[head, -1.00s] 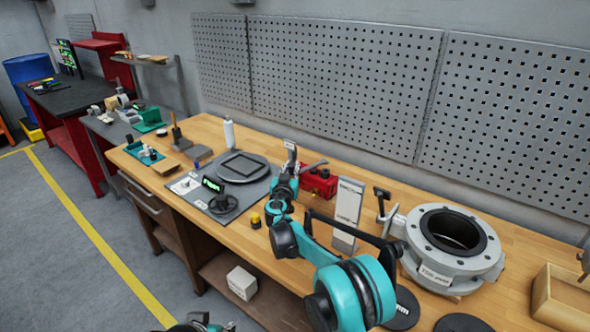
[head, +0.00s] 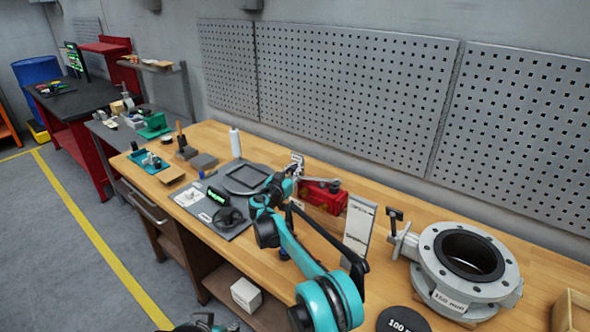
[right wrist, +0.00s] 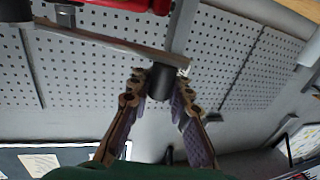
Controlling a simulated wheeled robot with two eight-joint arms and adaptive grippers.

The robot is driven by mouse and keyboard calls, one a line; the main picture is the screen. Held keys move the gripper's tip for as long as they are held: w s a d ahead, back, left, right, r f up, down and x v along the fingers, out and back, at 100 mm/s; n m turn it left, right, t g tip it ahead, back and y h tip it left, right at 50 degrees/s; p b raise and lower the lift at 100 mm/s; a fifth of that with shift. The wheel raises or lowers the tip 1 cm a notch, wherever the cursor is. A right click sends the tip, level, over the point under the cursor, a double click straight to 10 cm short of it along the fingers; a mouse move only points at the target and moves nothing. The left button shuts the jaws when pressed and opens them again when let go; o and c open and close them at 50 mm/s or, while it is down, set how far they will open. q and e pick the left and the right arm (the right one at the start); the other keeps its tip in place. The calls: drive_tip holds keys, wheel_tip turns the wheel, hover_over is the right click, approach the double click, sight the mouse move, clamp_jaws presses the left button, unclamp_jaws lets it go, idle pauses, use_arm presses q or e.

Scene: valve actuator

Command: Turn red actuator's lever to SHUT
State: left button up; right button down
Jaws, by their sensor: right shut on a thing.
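The red actuator (head: 325,198) stands on the wooden bench in the head view, with a grey lever (head: 318,181) on top. In the right wrist view the lever (right wrist: 115,40) runs below the red body (right wrist: 125,4) to a dark cylindrical grip (right wrist: 160,84). My right gripper (head: 290,176) is at the lever's left end. In the right wrist view its two fingers (right wrist: 160,92) are closed on the dark grip, one each side. My left gripper (head: 205,325) only just shows at the bottom edge; its jaws are not clear. No lever marking is readable.
A white printed sign (head: 359,225) stands right of the actuator. A large grey flanged valve (head: 425,262) sits further right, with a black disc (head: 402,321) before it. A grey mat (head: 222,222) with parts lies left. A white bottle (head: 235,143) stands behind it.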

drive_tip(key=shift+w+d, duration=0.1)
drive_tip(key=shift+w, duration=0.6)
drive_tip(key=c, duration=1.4)
unclamp_jaws()
drive_tip(key=shift+o, duration=0.2)
drive_tip(key=v, duration=1.2)
